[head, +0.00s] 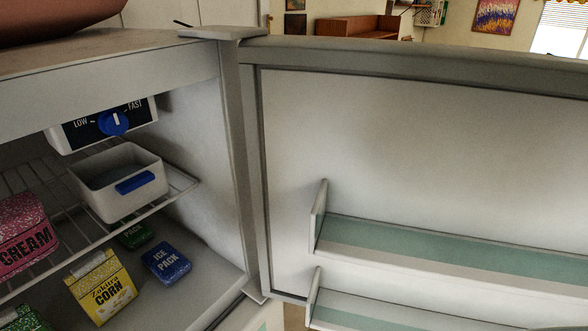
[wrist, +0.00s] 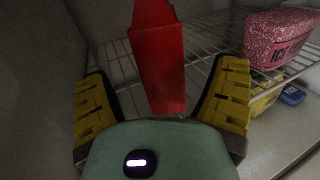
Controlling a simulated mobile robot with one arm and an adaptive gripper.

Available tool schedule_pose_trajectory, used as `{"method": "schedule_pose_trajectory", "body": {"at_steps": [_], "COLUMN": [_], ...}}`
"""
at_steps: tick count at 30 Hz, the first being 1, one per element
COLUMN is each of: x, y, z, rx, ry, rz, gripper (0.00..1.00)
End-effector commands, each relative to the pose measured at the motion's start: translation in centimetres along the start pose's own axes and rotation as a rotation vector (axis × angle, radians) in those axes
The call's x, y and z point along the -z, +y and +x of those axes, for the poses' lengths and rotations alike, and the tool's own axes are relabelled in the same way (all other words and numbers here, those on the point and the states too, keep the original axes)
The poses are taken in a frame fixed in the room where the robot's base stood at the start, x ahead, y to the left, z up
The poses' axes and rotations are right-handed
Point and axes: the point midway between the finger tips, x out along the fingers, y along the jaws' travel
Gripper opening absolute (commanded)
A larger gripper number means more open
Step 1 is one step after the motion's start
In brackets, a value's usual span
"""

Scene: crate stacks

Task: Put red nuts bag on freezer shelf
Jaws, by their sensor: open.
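The red bag (wrist: 158,65) shows in the wrist view, upright between the two yellow-padded fingers of my gripper (wrist: 165,70). The fingers are spread, with gaps visible on both sides of the bag. The bag is over the wire freezer shelf (wrist: 205,45); I cannot tell for certain whether its base rests on the wires. The same wire shelf shows in the head view (head: 182,187), where neither the red bag nor my gripper is visible.
A pink ice cream carton (head: 25,232) and a white bin (head: 118,185) sit on the wire shelf. Below are a yellow corn bag (head: 101,288) and a blue ice pack (head: 166,263). The freezer door (head: 420,150) stands open at right. A dial (head: 115,122) hangs above.

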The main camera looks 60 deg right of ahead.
Motion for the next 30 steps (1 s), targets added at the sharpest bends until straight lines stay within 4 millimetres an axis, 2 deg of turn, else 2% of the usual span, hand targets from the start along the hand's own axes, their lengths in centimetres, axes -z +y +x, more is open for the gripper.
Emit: {"method": "schedule_pose_trajectory", "body": {"at_steps": [1, 6, 12, 18, 30], "x": [0.5, 0.4, 0.1, 0.0, -0.1], "y": [0.2, 0.2, 0.1, 0.0, 0.0], "z": [-1.2, -4.2, -6.4, -7.1, -7.1], "rx": [-0.008, -0.007, -0.004, 0.0, 0.001], "ry": [-0.003, -0.001, -0.003, 0.0, 0.0], "rz": [0.002, 0.002, 0.003, 0.0, 0.0], "gripper": [0.86, 0.86, 0.86, 0.86, 0.86]}}
